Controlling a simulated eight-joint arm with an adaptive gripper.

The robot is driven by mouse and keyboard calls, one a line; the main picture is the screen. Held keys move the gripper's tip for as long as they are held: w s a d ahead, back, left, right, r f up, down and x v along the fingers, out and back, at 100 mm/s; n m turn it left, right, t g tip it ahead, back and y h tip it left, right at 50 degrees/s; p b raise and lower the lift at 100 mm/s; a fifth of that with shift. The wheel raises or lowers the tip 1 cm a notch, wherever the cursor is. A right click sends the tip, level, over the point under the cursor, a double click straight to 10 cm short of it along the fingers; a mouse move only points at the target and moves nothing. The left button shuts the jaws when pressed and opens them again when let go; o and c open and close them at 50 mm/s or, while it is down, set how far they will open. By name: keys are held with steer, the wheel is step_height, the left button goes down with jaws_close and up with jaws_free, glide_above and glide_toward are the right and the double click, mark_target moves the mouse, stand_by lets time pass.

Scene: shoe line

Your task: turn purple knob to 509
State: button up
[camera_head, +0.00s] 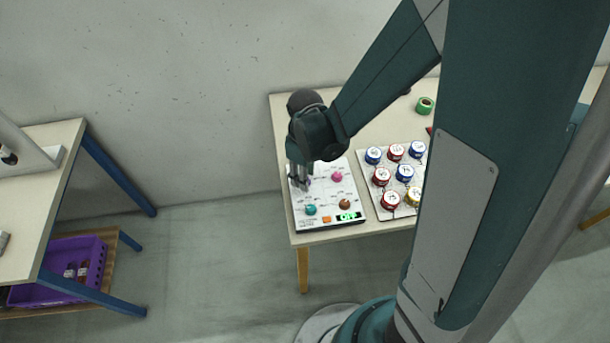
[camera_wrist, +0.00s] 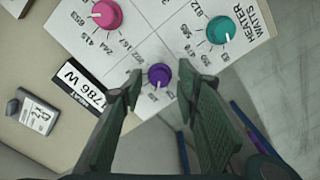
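The purple knob (camera_wrist: 159,75) sits on a white control panel (camera_wrist: 160,28) with printed numbers around its dials. In the wrist view, my gripper (camera_wrist: 159,82) is open, with one finger on each side of the knob. I cannot tell whether the fingers touch it. In the head view, my gripper (camera_head: 300,183) points down at the panel's upper left and mostly hides the purple knob. The knob's pointer setting is too small to read.
The panel also carries a pink knob (camera_head: 337,176), a teal knob (camera_head: 311,210), a brown knob (camera_head: 345,204), an orange button (camera_head: 327,219) and a green display (camera_head: 347,217). A board of several red, blue and yellow round pieces (camera_head: 381,176) lies to the right.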

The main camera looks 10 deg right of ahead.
steer(key=c, duration=0.9)
steer(key=shift+m, duration=0.3)
steer(key=m+b, duration=0.2)
steer(key=m, duration=0.1)
steer(key=shift+f+m, duration=0.1)
steer(key=shift+m, duration=0.2)
steer(key=shift+m+b, duration=0.55)
steer(key=shift+m, duration=1.25)
steer(key=o, duration=0.9)
steer(key=shift+r, duration=0.2)
